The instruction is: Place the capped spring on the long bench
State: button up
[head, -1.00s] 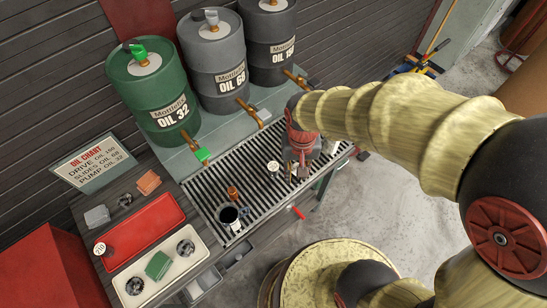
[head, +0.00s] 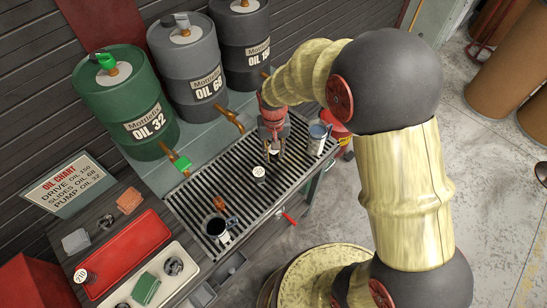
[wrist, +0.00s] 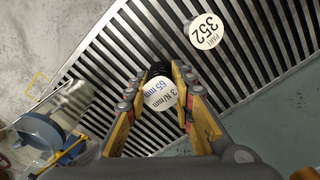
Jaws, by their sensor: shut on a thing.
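My gripper (wrist: 160,95) is shut on the capped spring (wrist: 158,97), a dark coil with a white round cap lettered "3 N/mm 65 mm", held between the fingers in the wrist view. In the head view my gripper (head: 273,152) is over the slatted grating (head: 245,195) in front of the oil drums; the spring is hard to make out there. A bench (head: 125,204) with a dark wooden top holds trays at lower left; I cannot tell whether it is the long bench.
Drums (head: 125,105) line the back. Open floor (head: 470,190) lies at right.

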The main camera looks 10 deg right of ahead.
aim_at(273, 157)
jog(key=shift+w+f+b, duration=0.15)
jog(key=shift+f+b, duration=0.2)
jog(key=shift+f, duration=1.3)
jog(key=shift+f, duration=0.15)
jog(key=o, duration=1)
jog(key=shift+o, duration=0.2)
